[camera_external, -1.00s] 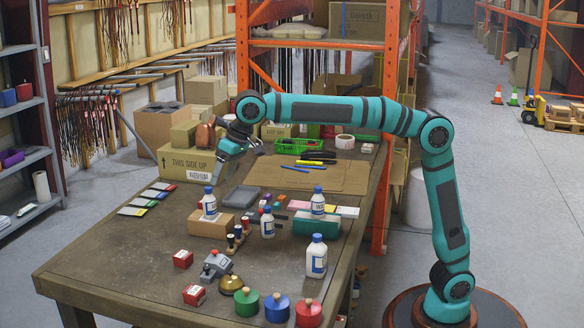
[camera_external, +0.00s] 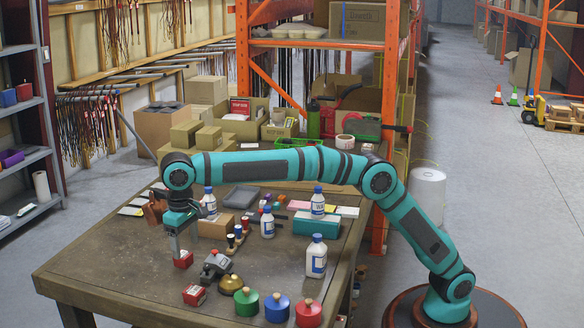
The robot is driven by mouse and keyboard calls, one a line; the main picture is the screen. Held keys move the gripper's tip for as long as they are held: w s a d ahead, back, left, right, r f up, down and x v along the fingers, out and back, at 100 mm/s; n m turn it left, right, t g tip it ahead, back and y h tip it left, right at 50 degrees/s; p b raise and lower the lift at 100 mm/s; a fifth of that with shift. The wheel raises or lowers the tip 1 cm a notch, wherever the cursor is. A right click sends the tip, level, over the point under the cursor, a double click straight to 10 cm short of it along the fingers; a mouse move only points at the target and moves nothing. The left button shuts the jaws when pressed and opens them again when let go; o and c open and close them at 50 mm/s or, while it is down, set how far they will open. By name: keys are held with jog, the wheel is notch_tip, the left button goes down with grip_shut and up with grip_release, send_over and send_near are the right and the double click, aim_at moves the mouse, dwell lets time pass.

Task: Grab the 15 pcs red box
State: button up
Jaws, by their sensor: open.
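Two small red boxes with white markings stand on the dark worktable. One red box (camera_external: 184,262) is at the left; the other red box (camera_external: 194,295) is nearer the front edge. The markings are too small to read, so I cannot tell which says 15 pcs. My gripper (camera_external: 179,250) points down at the left red box, its fingers in front of or around the top of the box. It is open. I cannot tell whether the fingers touch the box, and they hide part of it.
A grey device (camera_external: 215,266) stands just right of the left red box. A brass bell (camera_external: 246,302) and green, blue and red round weights line the front. White bottles (camera_external: 317,257) with blue caps stand to the right. The worktable (camera_external: 110,268) is clear at the left.

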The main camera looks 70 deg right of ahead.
send_over(193, 290)
jog(key=f, duration=1.1)
jog(key=shift+w+d, duration=0.1)
jog(key=shift+w, duration=0.15)
jog(key=shift+s+f, duration=0.2)
jog(key=shift+f, duration=1.1)
jog(key=shift+s+f, duration=0.15)
jog(key=shift+f, duration=1.15)
jog(key=c, duration=1.1)
